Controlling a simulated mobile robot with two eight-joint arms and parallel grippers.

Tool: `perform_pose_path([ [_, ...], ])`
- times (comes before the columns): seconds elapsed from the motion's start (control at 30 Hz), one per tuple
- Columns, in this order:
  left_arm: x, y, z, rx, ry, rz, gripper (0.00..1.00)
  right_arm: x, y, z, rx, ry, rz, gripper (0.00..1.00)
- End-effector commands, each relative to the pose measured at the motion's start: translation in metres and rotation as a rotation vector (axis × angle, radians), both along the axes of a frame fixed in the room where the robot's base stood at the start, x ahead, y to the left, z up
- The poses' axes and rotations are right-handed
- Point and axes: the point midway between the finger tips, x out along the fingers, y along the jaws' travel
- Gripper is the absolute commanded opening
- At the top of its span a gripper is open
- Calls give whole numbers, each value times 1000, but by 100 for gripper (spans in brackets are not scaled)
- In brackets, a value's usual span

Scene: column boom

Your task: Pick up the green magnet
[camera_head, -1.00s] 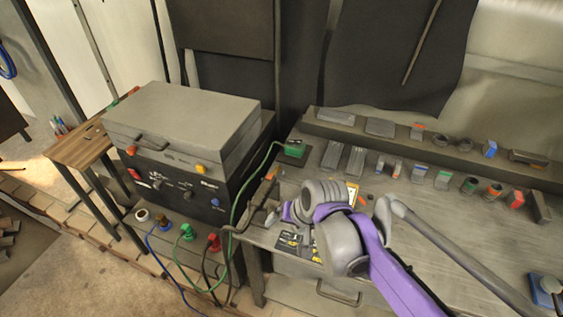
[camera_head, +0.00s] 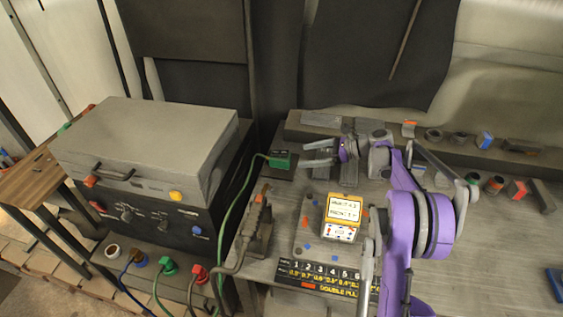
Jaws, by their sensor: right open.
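A green block (camera_head: 283,160) with dark parts on top and a green cable sits at the back left of the grey bench, perhaps the green magnet. My right gripper (camera_head: 306,154) is open and empty. Its two grey fingers point left toward the green block, close to its right side, with no clear contact. A small green-topped cylinder (camera_head: 473,179) stands in the row of small pieces at the right. My right arm hides part of that row. My left gripper is not in view.
A big grey-topped box (camera_head: 150,145) stands at the left. A dark clamp-like tool (camera_head: 257,225) lies near the left bench edge. A raised ledge (camera_head: 300,125) runs along the back.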

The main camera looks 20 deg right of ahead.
Motion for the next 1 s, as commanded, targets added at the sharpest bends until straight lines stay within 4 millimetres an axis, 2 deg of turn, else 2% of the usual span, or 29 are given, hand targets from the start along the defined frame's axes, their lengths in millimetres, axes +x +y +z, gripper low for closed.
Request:
perform_pose_path([
  [0.3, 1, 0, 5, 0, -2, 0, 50, 26, 35, -16, -1, -1, 3, 98],
  [0.53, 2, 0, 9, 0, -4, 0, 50, 38, 48, -23, -1, -2, 3, 98],
  [0.73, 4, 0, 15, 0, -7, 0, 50, 57, 70, -35, -2, -3, 4, 98],
  [1.0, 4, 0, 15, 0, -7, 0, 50, 61, 75, -39, -3, -1, 1, 98],
])
